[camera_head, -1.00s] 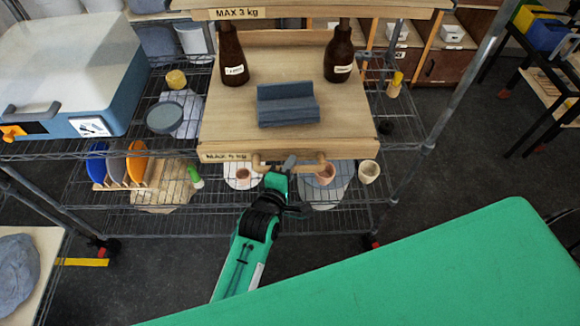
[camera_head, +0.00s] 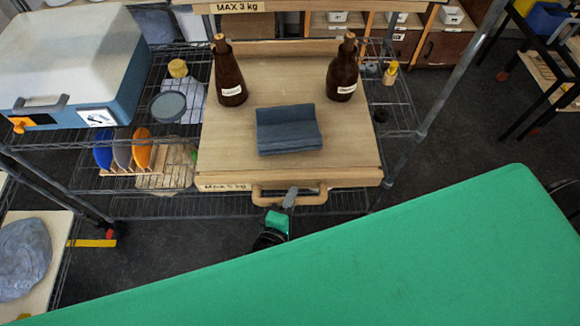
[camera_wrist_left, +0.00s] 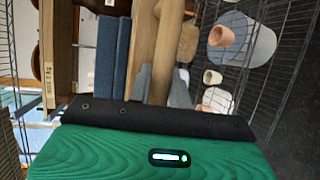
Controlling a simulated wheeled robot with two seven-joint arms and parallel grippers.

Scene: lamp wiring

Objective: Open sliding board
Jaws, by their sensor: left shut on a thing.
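The sliding board (camera_head: 220,150) is a light wooden board in the shelf rack, pulled out towards me. A wooden bar handle (camera_head: 264,198) is fixed to its front edge; the handle also shows in the left wrist view (camera_wrist_left: 165,40). My left gripper (camera_head: 290,197) is shut on the handle, with its grey fingers (camera_wrist_left: 162,85) on either side of the bar in the wrist view. Two brown bottles, left (camera_head: 229,78) and right (camera_head: 342,75), stand upright on the board. My right gripper is out of view.
A grey-blue case (camera_head: 75,65) stands on the wire rack to the left. Coloured plates (camera_head: 122,150) stand below it. Cups (camera_wrist_left: 221,36) sit on a lower shelf in the wrist view. A metal post (camera_head: 455,80) rises to the right.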

